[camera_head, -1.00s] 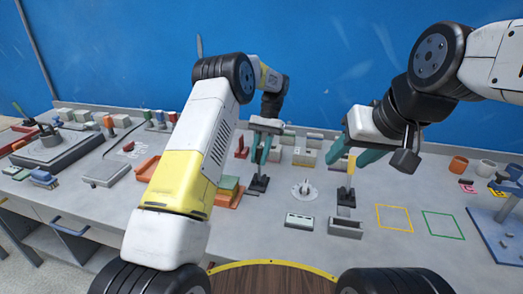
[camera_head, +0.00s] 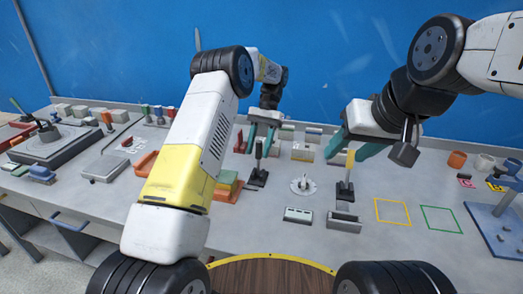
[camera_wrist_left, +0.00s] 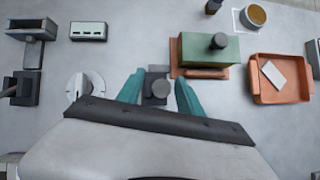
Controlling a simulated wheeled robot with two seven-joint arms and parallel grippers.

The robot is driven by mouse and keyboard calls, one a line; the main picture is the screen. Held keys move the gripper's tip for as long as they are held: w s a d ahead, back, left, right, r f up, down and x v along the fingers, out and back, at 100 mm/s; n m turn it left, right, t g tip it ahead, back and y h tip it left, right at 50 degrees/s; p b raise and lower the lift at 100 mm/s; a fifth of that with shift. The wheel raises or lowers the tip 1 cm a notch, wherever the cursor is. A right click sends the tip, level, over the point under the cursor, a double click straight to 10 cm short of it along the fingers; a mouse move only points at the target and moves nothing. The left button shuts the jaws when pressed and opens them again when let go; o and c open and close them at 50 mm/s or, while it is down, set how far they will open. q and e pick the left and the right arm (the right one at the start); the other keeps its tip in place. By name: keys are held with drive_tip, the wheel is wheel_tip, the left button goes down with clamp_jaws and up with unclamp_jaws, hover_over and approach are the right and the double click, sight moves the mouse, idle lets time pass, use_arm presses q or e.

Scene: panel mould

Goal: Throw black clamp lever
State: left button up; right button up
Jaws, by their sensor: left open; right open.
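The black clamp lever (camera_head: 258,150) stands roughly upright on its small dark base (camera_head: 258,178) on the bench. My left gripper (camera_head: 261,138) is open above it, with one teal finger on each side of the lever's upper part. In the left wrist view the round top of the lever (camera_wrist_left: 160,88) shows between the spread fingers (camera_wrist_left: 158,92), with gaps on both sides. My right gripper (camera_head: 352,147) is open, near a second lever with a yellow handle (camera_head: 350,159). I cannot tell whether it touches that handle.
A round white dial (camera_head: 303,185) sits right of the black lever. A green block on an orange plate (camera_wrist_left: 208,50) and an orange tray (camera_wrist_left: 282,92) lie on its other side. A small grey-green box (camera_head: 298,215) stands in front.

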use_arm(q)
wheel_tip(320, 180, up, 3)
drive_tip(key=shift+s+f, duration=0.1)
drive_tip(key=s+d+r, duration=0.1)
drive_tip(key=s, duration=1.4)
drive_tip(key=shift+s, duration=0.4)
drive_tip(key=shift+d+r, duration=0.1)
